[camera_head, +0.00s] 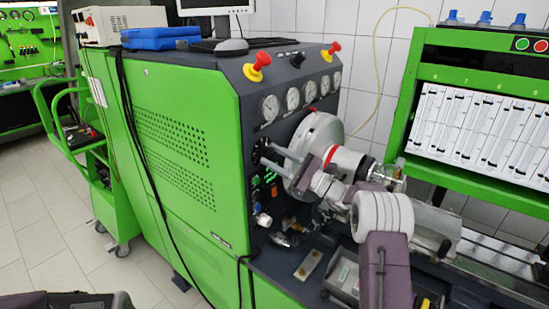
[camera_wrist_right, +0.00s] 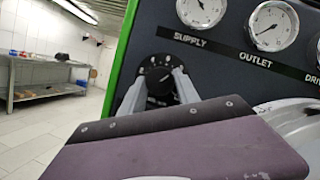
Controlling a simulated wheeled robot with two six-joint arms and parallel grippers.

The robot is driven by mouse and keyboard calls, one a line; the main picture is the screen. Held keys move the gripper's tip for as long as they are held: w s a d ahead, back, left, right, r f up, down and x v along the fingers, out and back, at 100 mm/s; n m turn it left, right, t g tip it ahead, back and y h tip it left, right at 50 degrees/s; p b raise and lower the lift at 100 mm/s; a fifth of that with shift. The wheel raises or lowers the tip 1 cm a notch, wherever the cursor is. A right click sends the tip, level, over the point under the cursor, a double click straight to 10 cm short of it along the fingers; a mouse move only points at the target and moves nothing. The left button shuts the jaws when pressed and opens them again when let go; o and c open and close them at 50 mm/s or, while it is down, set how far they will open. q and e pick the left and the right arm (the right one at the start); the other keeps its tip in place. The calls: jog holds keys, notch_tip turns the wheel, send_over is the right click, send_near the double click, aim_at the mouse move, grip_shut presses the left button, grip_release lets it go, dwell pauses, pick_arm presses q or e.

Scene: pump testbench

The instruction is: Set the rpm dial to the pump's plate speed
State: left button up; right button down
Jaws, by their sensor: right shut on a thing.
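The rpm dial is a black round knob with white scale marks on the dark front panel, seen in the right wrist view (camera_wrist_right: 157,69) and, small, in the head view (camera_head: 257,150). My right gripper (camera_head: 265,146) reaches in from the right and is shut on the dial; its two grey fingers (camera_wrist_right: 160,88) also show at the dial in the wrist view. The exact pointer setting is too small to read. The pump's plate is not legible in either view. My left gripper is not in view.
Round gauges (camera_head: 292,98) sit above the dial, labelled SUPPLY and OUTLET in the wrist view. A large grey disc (camera_head: 314,150) stands right beside the gripper. Red mushroom buttons (camera_head: 258,66) are on top. A metal tray (camera_head: 344,277) lies on the bench below.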

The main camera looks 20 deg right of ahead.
jog(key=shift+f, duration=0.1)
jog(key=c, duration=0.9)
grip_release()
jog(key=b+v, duration=0.2)
jog(key=v, duration=0.7)
jog(key=shift+b, duration=0.3)
